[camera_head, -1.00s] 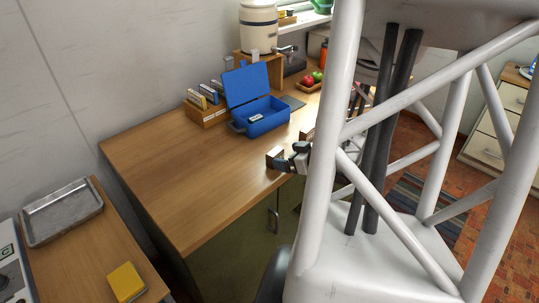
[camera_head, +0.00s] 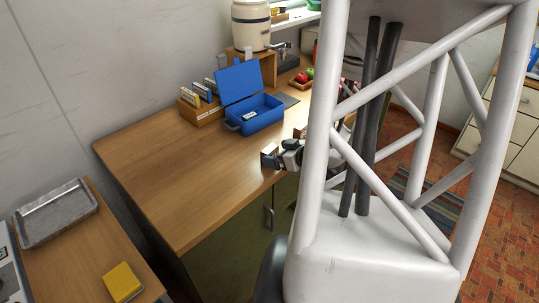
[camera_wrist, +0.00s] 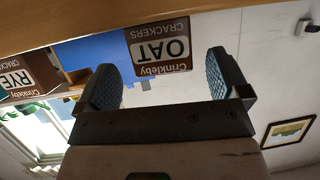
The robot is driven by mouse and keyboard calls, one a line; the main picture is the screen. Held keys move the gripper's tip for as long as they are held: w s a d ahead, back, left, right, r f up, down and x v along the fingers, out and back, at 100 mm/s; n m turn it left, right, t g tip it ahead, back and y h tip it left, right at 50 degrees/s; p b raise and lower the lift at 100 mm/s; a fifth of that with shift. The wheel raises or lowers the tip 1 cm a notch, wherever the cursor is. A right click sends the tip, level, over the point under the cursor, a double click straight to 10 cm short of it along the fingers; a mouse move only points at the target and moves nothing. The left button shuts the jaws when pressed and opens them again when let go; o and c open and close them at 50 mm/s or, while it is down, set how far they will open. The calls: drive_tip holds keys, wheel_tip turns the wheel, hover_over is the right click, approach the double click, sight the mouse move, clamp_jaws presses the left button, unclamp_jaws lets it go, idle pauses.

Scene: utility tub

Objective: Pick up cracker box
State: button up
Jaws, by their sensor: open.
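A brown-and-white cracker box labelled "Crinkleby OAT" (camera_wrist: 162,55) shows upside down in the wrist view, between the fingers of my gripper (camera_wrist: 166,68). The jaws are open, with a clear gap at the box's right side; I cannot tell how deep it sits between them. A second cracker box, labelled "RYE" (camera_wrist: 22,76), is at the left edge of the wrist view. In the head view my gripper (camera_head: 280,157) is at the counter's front edge, with a small box (camera_head: 270,150) at its tips. Another small box (camera_head: 300,131) stands behind it, partly hidden.
An open blue box (camera_head: 262,121), a wooden file holder (camera_head: 203,115) and a fruit tray (camera_head: 300,84) stand farther back on the wooden counter (camera_head: 170,185). The counter's left part is clear. A metal tray (camera_head: 55,213) and yellow item (camera_head: 123,282) lie on the side table.

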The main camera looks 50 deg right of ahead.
sight(266, 152)
drive_tip(key=shift+w, duration=0.25)
drive_tip(key=shift+x, duration=2.45)
drive_tip(key=shift+a, duration=0.15)
drive_tip(key=shift+c, duration=0.4)
drive_tip(key=c, duration=0.9)
drive_tip(key=shift+r, duration=5)
